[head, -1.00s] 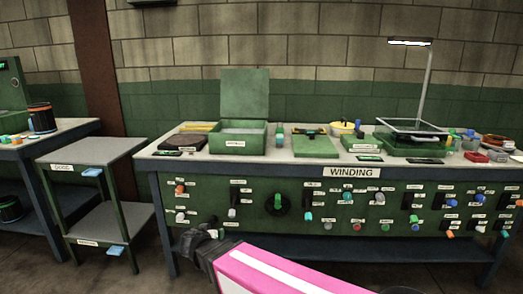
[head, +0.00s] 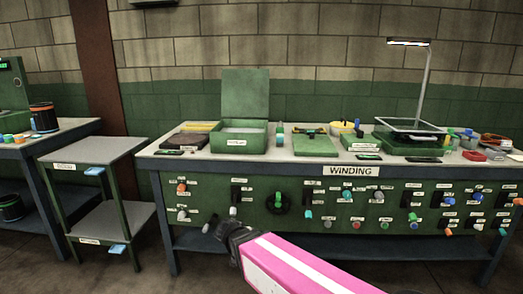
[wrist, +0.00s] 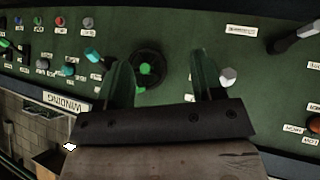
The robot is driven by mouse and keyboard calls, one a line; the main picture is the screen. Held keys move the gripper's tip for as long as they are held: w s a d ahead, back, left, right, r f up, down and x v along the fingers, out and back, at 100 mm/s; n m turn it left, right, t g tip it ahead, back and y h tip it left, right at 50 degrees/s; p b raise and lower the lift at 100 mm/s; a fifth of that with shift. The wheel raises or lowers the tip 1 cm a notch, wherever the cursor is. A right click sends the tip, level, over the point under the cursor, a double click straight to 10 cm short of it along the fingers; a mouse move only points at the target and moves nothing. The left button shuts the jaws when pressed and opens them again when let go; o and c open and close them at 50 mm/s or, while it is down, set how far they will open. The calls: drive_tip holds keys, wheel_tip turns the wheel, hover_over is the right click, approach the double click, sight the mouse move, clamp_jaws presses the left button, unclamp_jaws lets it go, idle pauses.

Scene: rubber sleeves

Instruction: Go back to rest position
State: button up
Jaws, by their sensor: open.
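My gripper (head: 212,226) is at the end of my pink arm, in front of the lower left part of the green winding panel (head: 330,225). In the wrist view my gripper (wrist: 160,82) is open, its two greenish fingers apart with nothing held between them. A black round knob with a green handle (wrist: 147,69) shows behind the gap between the fingers. A grey-white knob (wrist: 228,75) shows just beside the other finger. In the head view the round knob (head: 278,203) is to the right of my gripper.
The winding bench (head: 300,160) carries an open green box (head: 238,143), trays and a lamp (head: 423,80). A two-shelf grey stand (head: 95,150) is at the left, next to another bench (head: 50,133). Floor shows between the stand and the winding bench.

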drive_tip(key=s+d+f+g+y, duration=0.1)
drive_tip(key=d+g, duration=0.1)
drive_tip(key=d, duration=0.6)
drive_tip(key=s+d+f+g+y, duration=0.2)
drive_tip(key=d+g, duration=0.1)
drive_tip(key=d, duration=0.5)
drive_tip(key=s+d+f+n+g+y, duration=0.1)
drive_tip(key=s+d+f+g, duration=0.1)
drive_tip(key=d, duration=0.6)
drive_tip(key=shift+s+d+g+y, duration=0.2)
drive_tip(key=shift+d+g+y, duration=0.1)
drive_tip(key=shift+d+g, duration=0.15)
drive_tip(key=shift+w+a+f, duration=0.1)
drive_tip(key=m+t+h, duration=0.1)
drive_tip(key=t+h, duration=0.1)
drive_tip(key=t, duration=0.2)
approach(232, 209)
drive_tip(key=x, duration=1.1)
drive_tip(key=shift+w+f, duration=0.2)
